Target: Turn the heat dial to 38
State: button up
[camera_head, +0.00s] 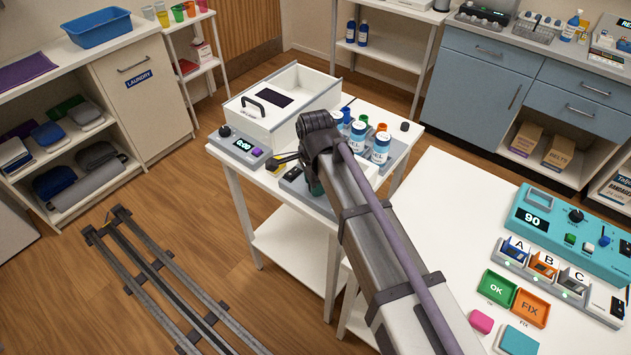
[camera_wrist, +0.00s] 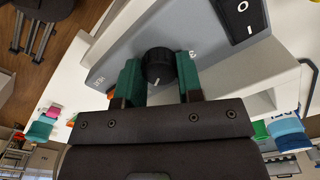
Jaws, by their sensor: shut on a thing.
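The heat dial (camera_wrist: 158,66) is a round black knob on a sloped grey panel (camera_wrist: 205,32), seen in the wrist view. A short white mark on the dial points toward the gripper body. Small printed marks flank the dial; I cannot read them surely. My gripper (camera_wrist: 158,82) has its two teal fingers on either side of the dial and is shut on it. In the head view, my arm hides most of the gripper; a bit of teal finger (camera_head: 315,187) shows beside the grey panel. The dial is hidden there.
A black rocker switch (camera_wrist: 241,15) sits close to the dial on the panel. A white lidded bath (camera_head: 285,105) with a display panel (camera_head: 243,145) stands behind. Several labelled bottles (camera_head: 381,149) stand right of my gripper. A teal device reading 90 (camera_head: 560,225) is on the right table.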

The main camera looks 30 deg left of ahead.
jog(key=o, duration=0.7)
jog(key=shift+c, duration=0.2)
notch_tip(320, 180, up, 11)
jog(key=p, duration=1)
jog(key=shift+f+p, duration=0.15)
jog(key=shift+p, duration=0.25)
jog(key=w+d+n, duration=0.2)
jog(key=d+n, duration=0.5)
jog(key=d, duration=4.2)
jog(key=shift+w+d, duration=0.15)
jog(key=shift+d, duration=0.1)
